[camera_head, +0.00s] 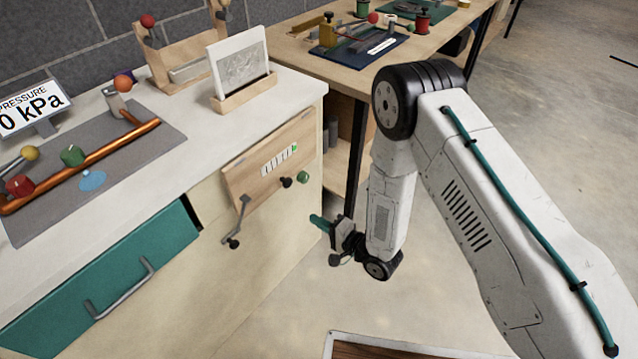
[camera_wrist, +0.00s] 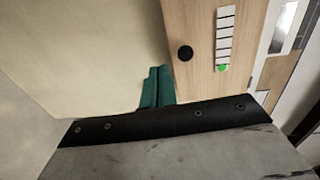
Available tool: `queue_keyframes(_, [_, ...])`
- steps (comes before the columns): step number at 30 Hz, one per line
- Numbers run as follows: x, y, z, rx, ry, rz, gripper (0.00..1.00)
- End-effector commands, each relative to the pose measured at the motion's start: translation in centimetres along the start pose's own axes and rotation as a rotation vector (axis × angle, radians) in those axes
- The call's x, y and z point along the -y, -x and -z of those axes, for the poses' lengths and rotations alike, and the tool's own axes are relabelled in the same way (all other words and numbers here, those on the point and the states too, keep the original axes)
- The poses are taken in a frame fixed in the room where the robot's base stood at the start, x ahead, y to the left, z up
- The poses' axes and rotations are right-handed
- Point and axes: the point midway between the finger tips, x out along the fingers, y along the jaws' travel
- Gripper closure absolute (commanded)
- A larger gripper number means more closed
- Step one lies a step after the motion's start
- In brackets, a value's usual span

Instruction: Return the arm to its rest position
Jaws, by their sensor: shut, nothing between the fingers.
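My gripper (camera_head: 318,222) has teal fingers and hangs at the end of my white arm, beside the right end of the cream counter cabinet. It points left toward the cabinet, below the wooden panel. In the wrist view the teal fingers of my gripper (camera_wrist: 157,86) are together, with nothing between them. My arm reaches in from the right of the head view, bends at a black joint near the top and comes down to the wrist.
The wooden panel (camera_head: 257,163) on the cabinet has knobs, a lever and a green-lit indicator. A teal drawer (camera_head: 125,275) with a grey handle is at lower left. A workbench (camera_head: 345,75) stands behind my arm. Open floor (camera_head: 540,110) lies to the right.

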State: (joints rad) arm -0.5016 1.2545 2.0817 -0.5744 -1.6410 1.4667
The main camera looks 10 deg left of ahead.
Motion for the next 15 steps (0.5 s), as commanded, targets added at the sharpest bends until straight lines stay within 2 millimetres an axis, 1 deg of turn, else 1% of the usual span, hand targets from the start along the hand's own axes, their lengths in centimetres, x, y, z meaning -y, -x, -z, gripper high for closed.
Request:
queue_keyframes(5, [0.0,0.1,-0.1,0.002,0.000,0.000,1.00])
queue_keyframes(8, [-0.3,0.0,-0.1,0.003,0.032,-0.012,1.00])
queue_keyframes(11, [-2.5,0.2,-0.2,0.013,0.115,-0.120,1.00])
queue_keyframes(13, [-5.1,1.0,-0.4,0.027,0.185,-0.252,1.00])
queue_keyframes(15, [-8.0,2.5,-0.5,0.055,0.262,-0.409,1.00])
